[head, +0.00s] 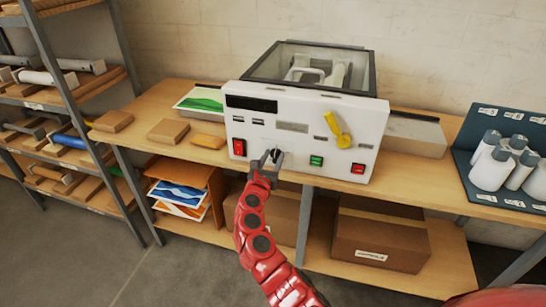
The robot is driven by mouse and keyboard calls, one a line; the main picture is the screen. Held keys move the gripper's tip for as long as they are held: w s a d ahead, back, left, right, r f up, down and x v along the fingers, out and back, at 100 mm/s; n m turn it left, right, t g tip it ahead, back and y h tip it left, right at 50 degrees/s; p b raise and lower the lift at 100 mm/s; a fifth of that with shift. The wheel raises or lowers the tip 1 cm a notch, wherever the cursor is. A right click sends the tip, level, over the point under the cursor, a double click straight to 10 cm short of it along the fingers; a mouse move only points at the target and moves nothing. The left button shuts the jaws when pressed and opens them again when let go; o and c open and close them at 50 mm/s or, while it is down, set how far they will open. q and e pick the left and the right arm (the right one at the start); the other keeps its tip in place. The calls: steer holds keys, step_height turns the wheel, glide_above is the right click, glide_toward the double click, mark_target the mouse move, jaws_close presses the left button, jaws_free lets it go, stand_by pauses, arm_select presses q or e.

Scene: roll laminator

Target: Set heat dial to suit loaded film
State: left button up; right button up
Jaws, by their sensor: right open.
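The laminator (308,107) stands on the wooden bench with its white front panel facing me. A small dark knob (275,153), apparently the heat dial, sits low on the panel, left of centre. My right gripper (272,158) is open at this knob, its fingers around or just in front of it; contact cannot be told. The gripper partly hides the knob, and its setting and markings are not readable. White roll parts (318,70), possibly the film, show under the clear lid (345,55). My left gripper is not in view.
The panel also has a yellow lever (338,130), a red switch (239,147), a green button (316,160) and another red switch (358,168). White bottles (491,168) stand at right. Wooden blocks (168,131) lie left on the bench (150,100). A cardboard box (380,236) sits below.

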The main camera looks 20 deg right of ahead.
jaws_close()
steer(key=shift+m, duration=0.3)
stand_by(0.4)
steer(key=m+b, duration=0.1)
steer(key=m, duration=0.1)
steer(key=m+b, duration=0.1)
steer(key=m, duration=0.1)
steer(key=shift+s+d+f+m+b, duration=0.2)
steer(key=shift+d+m+b, duration=0.1)
steer(key=shift+d+b, duration=0.1)
steer(key=shift+s+d+f+m+b, duration=0.1)
steer(key=shift+f+m+b, duration=0.45)
steer(key=shift+m+b, duration=3.3)
steer(key=shift+w+f+m+b, duration=0.1)
steer(key=shift+f+m+b, duration=0.4)
steer(key=shift+m+b, duration=3.35)
steer(key=shift+s+d+f+m+b, duration=0.1)
steer(key=shift+f+m+b, duration=0.45)
steer(key=shift+m+b, duration=3.25)
steer(key=shift+a, duration=0.1)
